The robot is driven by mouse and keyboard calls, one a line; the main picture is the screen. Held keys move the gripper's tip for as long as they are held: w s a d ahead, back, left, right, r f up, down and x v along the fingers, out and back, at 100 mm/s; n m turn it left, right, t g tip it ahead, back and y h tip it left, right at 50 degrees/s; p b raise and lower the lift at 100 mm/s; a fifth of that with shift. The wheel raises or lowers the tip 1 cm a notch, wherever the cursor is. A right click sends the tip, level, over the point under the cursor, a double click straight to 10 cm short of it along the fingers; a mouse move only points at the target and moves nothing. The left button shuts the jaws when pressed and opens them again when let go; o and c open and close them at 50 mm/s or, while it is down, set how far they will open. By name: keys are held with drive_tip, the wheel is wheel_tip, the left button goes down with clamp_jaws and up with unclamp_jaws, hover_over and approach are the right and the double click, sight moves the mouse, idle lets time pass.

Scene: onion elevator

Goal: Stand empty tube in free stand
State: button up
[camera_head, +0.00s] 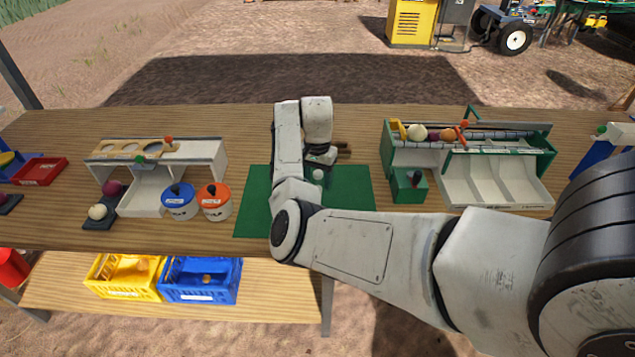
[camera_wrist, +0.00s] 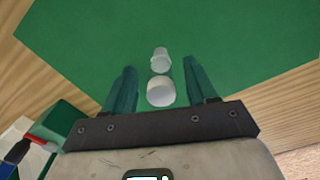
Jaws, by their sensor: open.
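My gripper (camera_wrist: 159,65) is over the green mat, its two dark green fingers spread apart in the wrist view. Between the fingers is a short white round piece (camera_wrist: 160,91). Just beyond it, near the fingertips, is a small pale, see-through tube-like piece (camera_wrist: 161,60). Neither finger visibly touches them. I cannot tell whether the two pieces are joined, or which is tube and which is stand. In the head view my gripper is at the mat's far part, and a small white piece (camera_head: 318,174) shows below it. My arm hides part of the mat.
The green mat (camera_head: 255,205) lies on the wooden table (camera_head: 350,228). Left are a white rack (camera_head: 205,155), a blue-labelled pot (camera_head: 180,205) and an orange pot (camera_head: 215,205). Right are a green box (camera_head: 408,188) and a sorting tray (camera_head: 490,185). The mat is otherwise mostly bare.

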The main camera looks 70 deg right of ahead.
drive_tip(key=shift+f, duration=1)
clamp_jaws()
